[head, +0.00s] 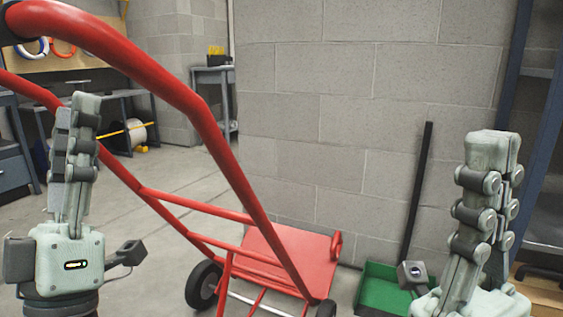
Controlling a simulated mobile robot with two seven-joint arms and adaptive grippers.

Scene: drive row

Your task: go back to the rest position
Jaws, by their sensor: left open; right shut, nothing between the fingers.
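My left gripper (78,110) stands upright at the left of the head view, its fingers pointing up. It is open, though seen edge-on, and nothing shows in it. The red tubes of a hand truck (217,137) pass behind and beside it; contact cannot be told. My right gripper (495,148) stands upright at the right, fingers pointing up, shut and empty. It is in front of the block wall, apart from the hand truck in the picture.
The hand truck's red plate (290,258) and black wheel (203,285) are low in the middle. A green dustpan (382,288) with a black handle (414,200) stands by the wall. A blue shelf frame (545,130) is at right. Workbenches are at back left.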

